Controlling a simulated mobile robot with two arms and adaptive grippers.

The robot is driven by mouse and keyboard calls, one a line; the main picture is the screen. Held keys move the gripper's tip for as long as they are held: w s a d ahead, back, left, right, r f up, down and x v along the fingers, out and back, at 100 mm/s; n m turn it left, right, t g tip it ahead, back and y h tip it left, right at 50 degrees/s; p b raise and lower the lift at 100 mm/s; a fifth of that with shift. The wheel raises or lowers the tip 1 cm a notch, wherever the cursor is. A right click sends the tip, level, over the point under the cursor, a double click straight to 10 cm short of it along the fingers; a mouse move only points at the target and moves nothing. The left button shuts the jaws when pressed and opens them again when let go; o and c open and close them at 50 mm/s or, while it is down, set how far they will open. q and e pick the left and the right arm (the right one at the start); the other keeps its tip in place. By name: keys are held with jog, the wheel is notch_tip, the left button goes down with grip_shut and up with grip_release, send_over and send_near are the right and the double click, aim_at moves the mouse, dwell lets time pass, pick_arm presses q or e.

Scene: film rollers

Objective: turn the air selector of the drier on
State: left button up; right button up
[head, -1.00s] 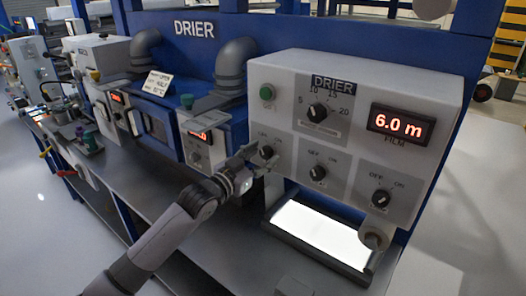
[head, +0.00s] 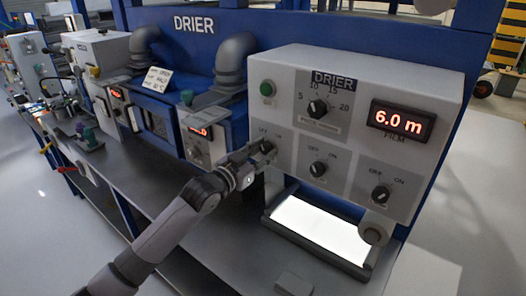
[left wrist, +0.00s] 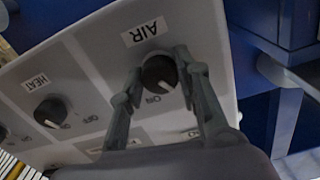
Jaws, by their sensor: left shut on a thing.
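The drier's grey control panel (head: 345,125) has a black air selector knob (head: 267,147) at its left. In the left wrist view the air knob (left wrist: 158,74) sits under an AIR label, seen upside down, with an ON mark beside it. A pale pointer line shows on the knob's face, toward the lower right in that view. My left gripper (head: 262,152) has reached the panel from the left. In the wrist view its two fingers (left wrist: 161,70) are shut on the air knob, one on each side. The OFF mark of this knob is not clear there. My right gripper is not in view.
The heat knob (left wrist: 50,112) is beside the air knob. The panel also has another lower selector (head: 380,194), a dial (head: 318,108), a green button (head: 267,88) and a red display reading 6.0 m (head: 401,120). A bright light plate (head: 320,231) lies below.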

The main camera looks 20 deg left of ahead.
pick_arm(q)
jog(key=shift+c, duration=0.8)
jog(key=m, duration=0.5)
jog(key=shift+m+p, duration=0.3)
jog(key=shift+p, duration=0.1)
jog(key=m+p, duration=0.1)
jog(key=m, duration=0.5)
jog(key=shift+m, duration=0.3)
jog(key=o, duration=1.1)
jog(key=shift+o, duration=0.2)
